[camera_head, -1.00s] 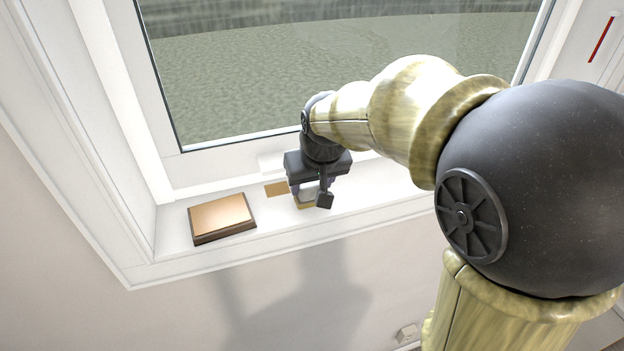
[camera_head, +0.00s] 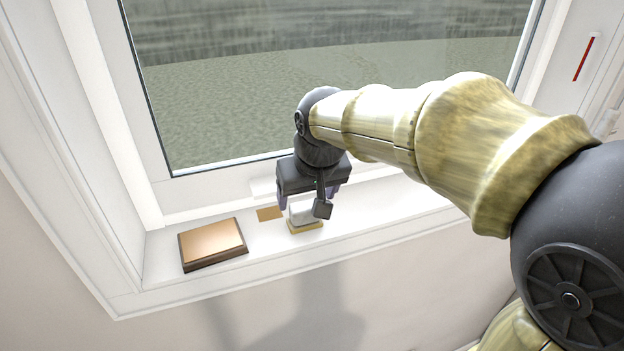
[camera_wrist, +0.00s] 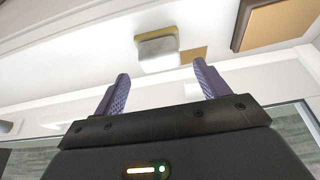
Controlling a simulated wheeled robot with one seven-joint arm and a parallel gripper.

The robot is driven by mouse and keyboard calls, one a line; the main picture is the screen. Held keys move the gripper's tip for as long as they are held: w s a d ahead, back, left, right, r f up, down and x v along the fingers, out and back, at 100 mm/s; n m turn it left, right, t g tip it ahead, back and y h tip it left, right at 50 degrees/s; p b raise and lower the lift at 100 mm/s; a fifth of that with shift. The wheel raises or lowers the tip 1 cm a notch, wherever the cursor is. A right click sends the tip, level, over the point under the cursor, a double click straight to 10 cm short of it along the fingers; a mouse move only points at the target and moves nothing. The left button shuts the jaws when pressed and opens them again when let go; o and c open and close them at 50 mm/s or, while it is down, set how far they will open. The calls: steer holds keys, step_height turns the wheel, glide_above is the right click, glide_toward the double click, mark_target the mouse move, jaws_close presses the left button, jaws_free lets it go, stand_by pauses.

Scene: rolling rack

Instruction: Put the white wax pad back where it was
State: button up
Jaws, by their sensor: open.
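The white wax pad (camera_head: 303,212) is a small pale block with a tan edge at its base. It rests on the window sill, and it also shows in the wrist view (camera_wrist: 157,48). A flat tan patch (camera_head: 269,214) lies just left of it in the head view and beside it in the wrist view (camera_wrist: 194,54). My gripper (camera_head: 309,200) is open above the pad. In the wrist view its fingers (camera_wrist: 160,70) are apart with nothing between them, and the pad lies beyond the fingertips. My wrist hides part of the pad in the head view.
A dark-edged block with a copper-coloured top (camera_head: 213,243) sits on the sill at the left; it also shows in the wrist view (camera_wrist: 275,22). The window frame (camera_head: 215,184) and glass stand close behind. The sill (camera_head: 385,212) is clear to the right.

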steer(key=b+v, duration=0.1)
steer(key=v, duration=0.6)
steer(key=shift+b, duration=0.4)
stand_by(1.1)
